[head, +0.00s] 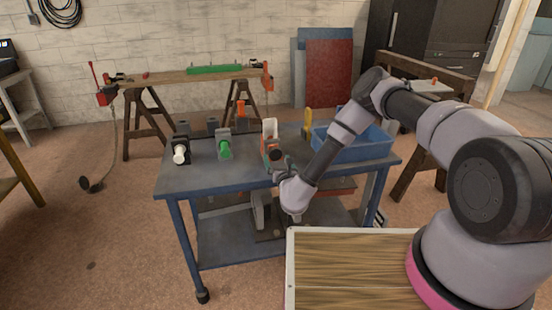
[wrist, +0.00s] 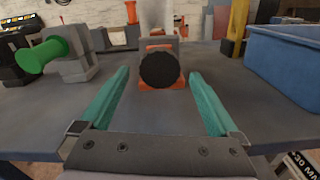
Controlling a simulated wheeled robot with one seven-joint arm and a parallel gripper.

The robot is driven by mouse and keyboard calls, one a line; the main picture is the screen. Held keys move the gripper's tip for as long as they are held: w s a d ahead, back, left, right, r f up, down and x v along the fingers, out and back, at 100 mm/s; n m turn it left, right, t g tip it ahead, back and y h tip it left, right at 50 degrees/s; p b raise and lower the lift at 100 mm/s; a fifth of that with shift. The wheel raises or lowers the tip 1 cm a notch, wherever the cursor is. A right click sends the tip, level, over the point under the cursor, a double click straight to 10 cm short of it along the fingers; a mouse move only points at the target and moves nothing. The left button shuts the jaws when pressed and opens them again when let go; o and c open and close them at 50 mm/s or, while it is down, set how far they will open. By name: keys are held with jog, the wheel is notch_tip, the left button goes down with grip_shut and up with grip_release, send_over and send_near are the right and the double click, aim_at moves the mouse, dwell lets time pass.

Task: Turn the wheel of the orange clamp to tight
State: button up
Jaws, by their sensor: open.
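The orange clamp (wrist: 148,82) stands on the blue-grey bench, straight ahead in the wrist view. Its round black wheel (wrist: 160,70) faces me. My gripper (wrist: 160,82) is open, with a teal finger on each side of the wheel in the picture. I see no contact between the fingers and the wheel. Whether the wheel is level with the fingertips in depth is hard to tell.
A clamp with a green handle (wrist: 42,55) stands to the left, and one with a white handle (head: 180,153) farther left. A blue bin (wrist: 285,65) stands close on the right. A yellow upright piece (head: 308,122) stands behind. The bench top (head: 210,178) is bare in front.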

jog(key=shift+x, duration=1.15)
jog(key=c, duration=1.4)
